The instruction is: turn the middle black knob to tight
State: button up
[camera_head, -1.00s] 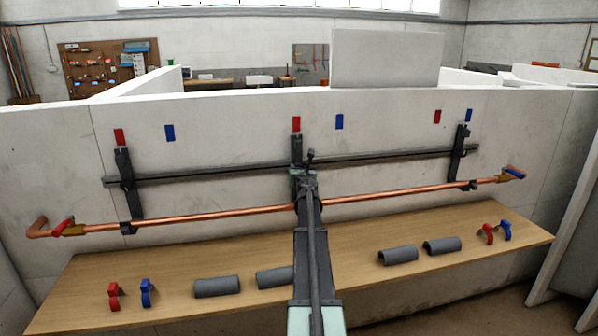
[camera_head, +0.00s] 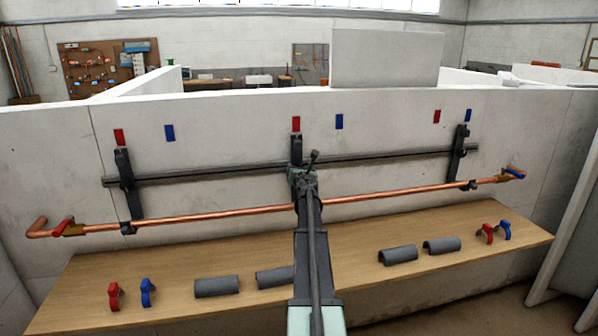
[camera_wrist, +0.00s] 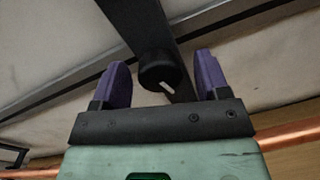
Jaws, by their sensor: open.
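The middle black knob (camera_wrist: 158,72) shows in the wrist view as a round dark cap on a dark upright bracket (camera_wrist: 150,25). A short white mark on its face points toward the lower right. My gripper (camera_wrist: 160,60) is open, with one purple finger on each side of the knob and a visible gap on both sides. I cannot tell how deep the fingers are relative to the knob. In the head view my gripper (camera_head: 301,177) is at the middle bracket (camera_head: 296,150), and my arm hides the knob there.
A copper pipe (camera_head: 220,216) and a dark rail (camera_head: 230,170) run across the wall. Side brackets stand left (camera_head: 123,165) and right (camera_head: 459,140). A wooden shelf (camera_head: 190,260) below holds grey half-sleeves (camera_head: 217,286) and red and blue clips (camera_head: 147,292).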

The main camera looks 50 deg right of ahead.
jog(key=v, duration=1.1)
